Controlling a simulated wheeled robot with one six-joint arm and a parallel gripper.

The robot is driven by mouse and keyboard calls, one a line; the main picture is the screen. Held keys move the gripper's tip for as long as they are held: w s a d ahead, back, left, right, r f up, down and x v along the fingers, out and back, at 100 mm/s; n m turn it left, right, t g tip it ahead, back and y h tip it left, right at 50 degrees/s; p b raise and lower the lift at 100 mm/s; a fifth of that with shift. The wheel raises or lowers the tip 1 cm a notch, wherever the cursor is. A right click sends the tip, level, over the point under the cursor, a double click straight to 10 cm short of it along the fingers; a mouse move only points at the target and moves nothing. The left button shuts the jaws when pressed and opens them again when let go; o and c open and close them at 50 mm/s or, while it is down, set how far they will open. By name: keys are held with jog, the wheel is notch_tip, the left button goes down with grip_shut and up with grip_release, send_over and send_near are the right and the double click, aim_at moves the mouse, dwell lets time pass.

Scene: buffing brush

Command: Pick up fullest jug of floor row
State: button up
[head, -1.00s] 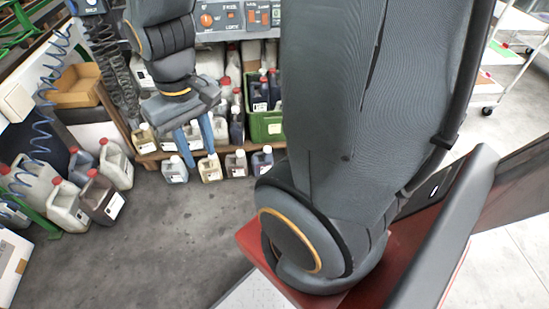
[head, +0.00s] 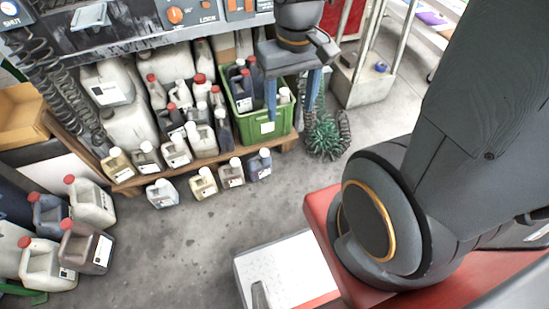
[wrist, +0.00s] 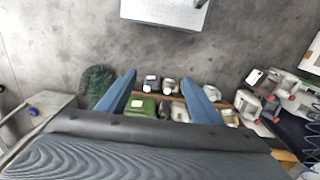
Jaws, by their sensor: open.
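A row of several small jugs stands on the floor in front of the pallet. From left to right in the head view they are a greyish-white jug (head: 162,194), a cream jug (head: 203,185), a brownish-grey jug (head: 232,174) and a blue-grey jug (head: 260,165). All have pale caps. Their fill levels are too small to tell. My gripper (head: 291,92) is open and empty, its blue fingers pointing down in front of the green crate, up and right of the row. In the wrist view the row's jugs appear between and beside my fingertips (wrist: 158,78).
A green crate (head: 270,128) of bottles and many jugs stand on the wooden pallet (head: 135,184). A green brush (head: 325,135) and concrete block (head: 362,85) are at right. Larger jugs (head: 88,203) stand at left. Grey floor before the row is clear.

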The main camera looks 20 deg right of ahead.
jog(key=o, duration=0.4)
jog(key=w+f+n+b, duration=0.1)
jog(key=w+f+b, duration=0.2)
jog(key=f, duration=0.2)
jog(key=w+f+n+b, duration=0.2)
jog(key=w+f+b, duration=0.1)
jog(key=w+f, duration=0.1)
jog(key=w+f+n+b, duration=0.1)
jog(key=w+f+b, duration=0.3)
jog(key=f, duration=0.1)
jog(key=shift+d+f, duration=0.25)
jog(key=shift+f, duration=0.1)
jog(key=n+b, duration=1)
jog(key=b, duration=1)
send_over(259, 156)
jog(key=s, duration=0.7)
notch_tip(259, 156, down, 34)
jog(key=w+f+n+b, duration=0.1)
jog(key=w+f+b, duration=0.1)
jog(key=f, duration=0.4)
jog(key=w+f+n+b, duration=0.2)
jog(key=f+b, duration=0.2)
jog(key=f, duration=0.3)
jog(key=w+f+n+b, duration=0.2)
jog(key=w+f+b, duration=0.1)
jog(key=f, duration=0.3)
jog(key=shift+a+f, duration=0.1)
jog(key=shift+f, duration=0.25)
jog(key=shift+f+b, duration=2.45)
jog(key=shift+f, duration=1.45)
